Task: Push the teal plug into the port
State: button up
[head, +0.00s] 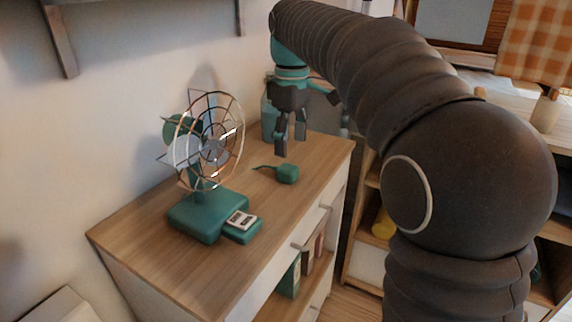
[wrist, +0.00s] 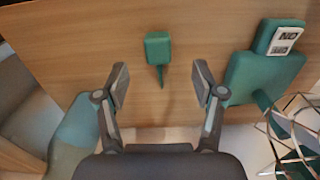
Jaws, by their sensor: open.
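The teal plug (head: 288,173) is a small block with a thin cord or tail, lying on the wooden cabinet top. It also shows in the wrist view (wrist: 157,47), with its tail pointing towards my gripper. My gripper (head: 291,148) is open and empty, just beyond the plug and apart from it. In the wrist view its fingertips (wrist: 161,80) stand on either side of the tail's line, with the block ahead of them. A teal block with a white, dark-marked plate (head: 242,220) sits against the fan base; it appears to hold the port, also seen in the wrist view (wrist: 285,40).
The teal desk fan (head: 205,150) with its wire cage stands left of the plug. A teal bottle-like object (head: 268,118) stands behind my gripper. The cabinet top (head: 140,235) is clear between plug and port block. An open shelf holds books (head: 308,255) below.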

aim_at(288, 167)
jog(key=shift+w+a, duration=0.3)
jog(key=shift+w, duration=0.2)
jog(key=shift+d+f, duration=0.1)
jog(key=shift+f, duration=1.05)
jog(key=shift+f+b, duration=0.55)
jog(key=shift+f, duration=2.05)
jog(key=c, duration=1.2)
